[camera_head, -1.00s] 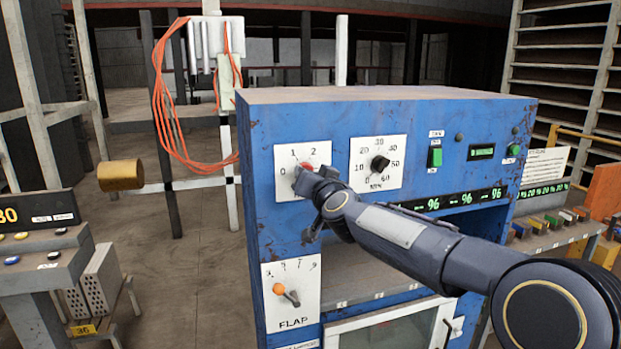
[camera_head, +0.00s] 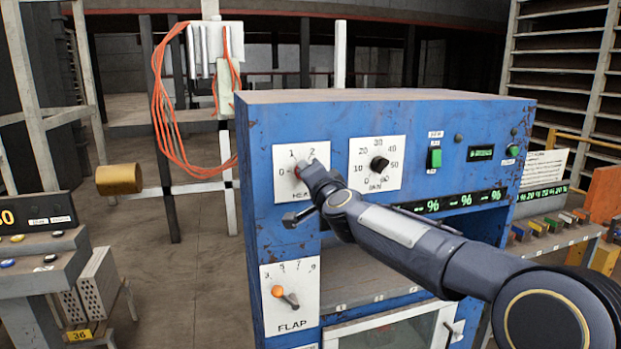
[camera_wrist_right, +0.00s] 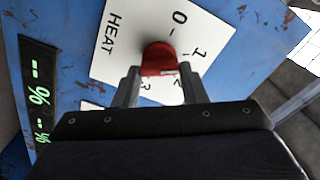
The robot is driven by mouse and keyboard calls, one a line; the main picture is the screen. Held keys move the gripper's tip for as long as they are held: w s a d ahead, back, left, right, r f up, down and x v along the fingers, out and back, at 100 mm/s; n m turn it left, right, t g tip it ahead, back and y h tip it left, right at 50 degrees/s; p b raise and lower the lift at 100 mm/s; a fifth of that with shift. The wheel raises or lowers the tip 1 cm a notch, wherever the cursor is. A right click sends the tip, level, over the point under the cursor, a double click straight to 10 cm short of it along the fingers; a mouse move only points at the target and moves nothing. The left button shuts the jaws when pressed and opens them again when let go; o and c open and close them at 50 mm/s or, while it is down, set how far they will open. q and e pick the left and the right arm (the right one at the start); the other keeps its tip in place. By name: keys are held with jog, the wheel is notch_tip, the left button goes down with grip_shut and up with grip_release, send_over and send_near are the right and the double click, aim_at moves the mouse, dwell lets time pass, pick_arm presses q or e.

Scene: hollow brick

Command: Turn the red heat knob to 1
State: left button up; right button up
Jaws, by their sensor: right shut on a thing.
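The red heat knob (camera_wrist_right: 158,60) sits on a white HEAT plate (camera_wrist_right: 122,38) marked 0, 1, 2 and 3. In the head view only a sliver of the knob (camera_head: 297,171) shows, on the upper left of the blue machine's front. My right gripper (camera_wrist_right: 157,80) is at the plate, its two fingers on either side of the knob and shut on it. In the head view this gripper (camera_head: 308,174) covers most of the knob and part of the plate. I cannot tell exactly which number the knob points to. My left gripper is not in view.
The blue machine (camera_head: 450,118) also has a black MIN dial (camera_head: 379,164) right of the heat plate and an orange-tipped FLAP lever (camera_head: 279,292) below. A green switch (camera_head: 434,158) sits farther right. My right forearm crosses the machine's front. The floor to the left has free room.

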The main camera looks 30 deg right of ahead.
dwell(0.4)
jog(key=o, duration=1)
jog(key=shift+s, duration=0.1)
jog(key=v, duration=0.7)
jog(key=shift+s, duration=0.35)
jog(key=shift+a, duration=0.1)
